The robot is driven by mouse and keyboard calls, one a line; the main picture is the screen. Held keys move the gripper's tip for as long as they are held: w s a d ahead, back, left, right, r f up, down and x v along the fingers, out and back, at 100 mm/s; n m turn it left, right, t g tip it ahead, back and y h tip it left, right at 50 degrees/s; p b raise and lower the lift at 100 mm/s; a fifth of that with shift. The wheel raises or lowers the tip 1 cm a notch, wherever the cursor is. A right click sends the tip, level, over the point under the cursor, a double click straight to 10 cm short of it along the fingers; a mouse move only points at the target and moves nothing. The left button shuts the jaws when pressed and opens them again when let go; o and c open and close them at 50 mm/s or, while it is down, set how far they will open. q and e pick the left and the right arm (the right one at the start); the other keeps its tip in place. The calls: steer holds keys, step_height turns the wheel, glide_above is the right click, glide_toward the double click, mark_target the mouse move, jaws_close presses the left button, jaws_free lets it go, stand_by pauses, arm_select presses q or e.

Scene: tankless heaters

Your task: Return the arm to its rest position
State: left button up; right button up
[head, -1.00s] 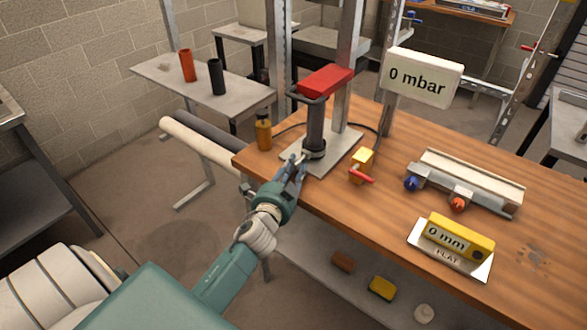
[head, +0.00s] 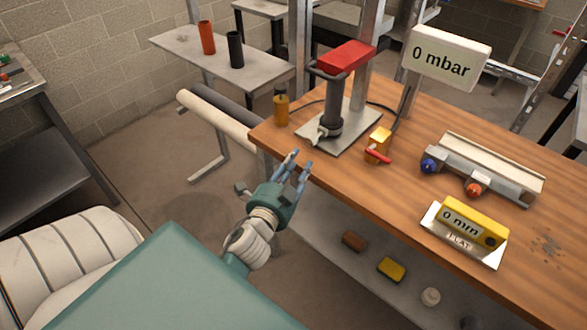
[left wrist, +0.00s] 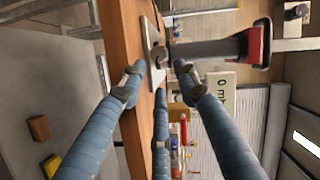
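My left gripper (head: 293,165) is in the head view, just off the front left edge of the wooden bench (head: 400,180). Its blue fingers are spread apart with nothing between them, and they also show apart in the left wrist view (left wrist: 155,90). The gripper is in front of the black pump with the red top (head: 345,58), apart from its grey base plate (head: 350,128). The pump also shows in the left wrist view (left wrist: 215,48), beyond the fingers. My right gripper is in neither view.
An amber bottle (head: 281,108) and a yellow valve with a red handle (head: 378,144) stand near the pump. A "0 mbar" sign (head: 448,58) and yellow level (head: 474,222) are farther right. A lower shelf (head: 330,228) holds several small items. Two pipes (head: 220,120) stick out left of the bench.

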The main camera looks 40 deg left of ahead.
arm_select(q)
steer(key=shift+v, duration=1.1)
steer(key=s+d+f+n+g+h, duration=0.1)
steer(key=s+d+f+g, duration=0.2)
steer(key=f, duration=0.9)
steer(key=s+d+f+n+g+h, duration=0.15)
steer(key=s+f, duration=0.25)
steer(key=f, duration=0.8)
steer(key=s+d+f+n+g+h, duration=0.1)
steer(key=s+d+f+g, duration=0.25)
steer(key=f, duration=0.85)
steer(key=s+f+n+g, duration=0.1)
steer(key=s+f+g, duration=0.1)
steer(key=s+f, duration=0.4)
steer(key=s+d+f+n+g, duration=0.1)
steer(key=s+f, duration=0.6)
steer(key=s, duration=0.7)
steer(key=s+d+f+n+g, duration=0.1)
steer(key=s+f+g, duration=0.3)
steer(key=s, duration=0.7)
step_height(320, 180, down, 2)
steer(key=shift+d+f+n+h, duration=0.2)
steer(key=shift+n+h, duration=0.25)
steer(key=shift+n, duration=0.3)
steer(key=shift+w, duration=0.1)
